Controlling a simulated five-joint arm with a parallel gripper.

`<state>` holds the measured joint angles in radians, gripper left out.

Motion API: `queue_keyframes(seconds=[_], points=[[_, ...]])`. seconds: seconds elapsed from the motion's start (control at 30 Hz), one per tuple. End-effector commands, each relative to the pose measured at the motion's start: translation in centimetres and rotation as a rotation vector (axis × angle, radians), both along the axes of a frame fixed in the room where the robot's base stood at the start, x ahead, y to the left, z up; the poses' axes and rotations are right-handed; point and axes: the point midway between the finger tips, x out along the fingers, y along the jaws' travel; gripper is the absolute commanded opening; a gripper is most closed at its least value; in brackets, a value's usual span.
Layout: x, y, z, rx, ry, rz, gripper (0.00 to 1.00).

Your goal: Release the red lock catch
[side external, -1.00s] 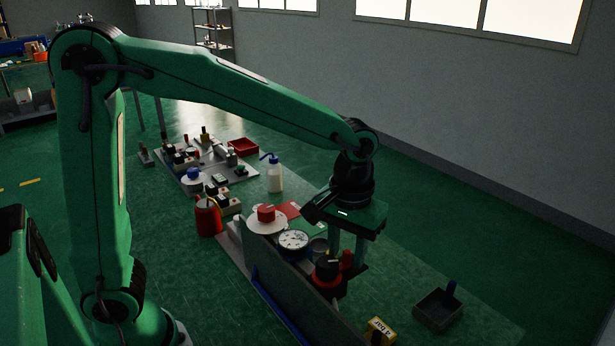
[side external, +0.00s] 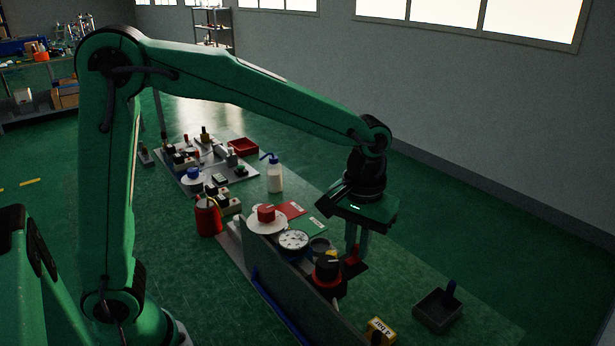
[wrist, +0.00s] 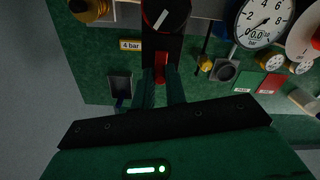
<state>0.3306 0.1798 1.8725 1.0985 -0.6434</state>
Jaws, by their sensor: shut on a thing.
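The red lock catch (side external: 352,254) stands beside a black knob with a red rim (side external: 327,268) on the press front. My gripper (side external: 357,256) points down over the catch, its two fingers close together on it. In the wrist view the red catch (wrist: 161,62) shows between and just beyond my fingertips (wrist: 160,76), below the black knob (wrist: 166,12) with its white pointer mark. My gripper is shut on the catch. The fingers hide part of the catch, so its exact position on its black mount is hard to tell.
A dial gauge (side external: 293,240) stands left of the knob. A yellow "4 bar" block (side external: 380,330) and a grey tray (side external: 432,316) with a blue-handled item lie in front. The floor at right is clear.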

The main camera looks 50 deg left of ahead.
Motion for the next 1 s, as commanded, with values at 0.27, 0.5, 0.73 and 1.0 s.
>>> queue_keyframes(seconds=[0.27, 0.5, 0.73, 1.0], points=[[0.5, 0.0, 0.1, -0.005, -0.015, 0.004, 0.27], [0.3, 0.0, 0.1, -0.004, -0.012, 0.003, 0.36], [0.3, 0.0, 0.5, -0.005, -0.012, 0.002, 0.36], [0.4, 0.0, 3.0, -0.005, -0.014, 0.003, 0.36]])
